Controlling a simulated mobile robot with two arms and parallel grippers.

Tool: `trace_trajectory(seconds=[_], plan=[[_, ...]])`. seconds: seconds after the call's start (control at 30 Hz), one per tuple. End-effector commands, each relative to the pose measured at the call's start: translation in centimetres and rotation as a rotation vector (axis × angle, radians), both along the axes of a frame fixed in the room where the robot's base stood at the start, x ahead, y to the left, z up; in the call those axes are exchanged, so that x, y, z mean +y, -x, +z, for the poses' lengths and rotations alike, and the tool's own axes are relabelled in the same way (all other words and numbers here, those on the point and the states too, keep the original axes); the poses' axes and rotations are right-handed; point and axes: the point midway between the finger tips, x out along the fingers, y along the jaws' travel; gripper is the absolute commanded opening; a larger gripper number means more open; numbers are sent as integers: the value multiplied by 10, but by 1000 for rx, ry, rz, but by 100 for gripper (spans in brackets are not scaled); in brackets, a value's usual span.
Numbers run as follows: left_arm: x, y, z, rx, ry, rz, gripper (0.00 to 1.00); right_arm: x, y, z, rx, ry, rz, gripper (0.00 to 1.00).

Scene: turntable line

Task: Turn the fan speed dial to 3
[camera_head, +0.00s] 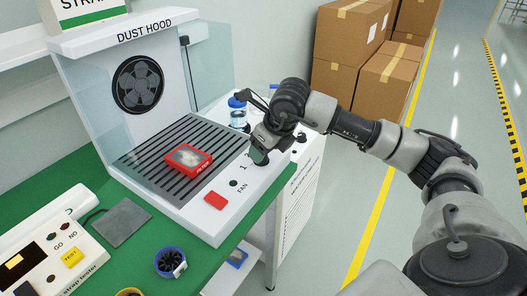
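The white dust hood (246,207) stands on the green bench, with a control strip along its front edge. The word FAN and a scale with a visible 1 are printed on the strip. My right gripper (260,157) points down onto the strip beside these numbers. The fan speed dial is hidden by the gripper, so its setting and any contact cannot be made out. The fingertips are too small and covered to tell open from shut. My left gripper is not in view.
A red square (215,200) and a small black round part (234,183) sit on the strip. Blue-capped bottles (238,112) stand behind the gripper. A strap tester (45,262) is at lower left. Cardboard boxes (340,85) stand behind.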

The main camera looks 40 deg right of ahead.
Motion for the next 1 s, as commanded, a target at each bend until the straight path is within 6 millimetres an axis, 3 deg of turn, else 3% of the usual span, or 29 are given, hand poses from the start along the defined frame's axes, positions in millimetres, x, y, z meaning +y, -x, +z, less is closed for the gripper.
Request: trace_trajectory(seconds=[0.2,0.43,1.0], plan=[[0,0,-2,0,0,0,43,-5,17,44,-6,1,-1,60],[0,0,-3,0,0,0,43,-8,29,74,-3,0,0,60],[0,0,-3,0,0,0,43,-8,32,81,-1,0,-1,60]])
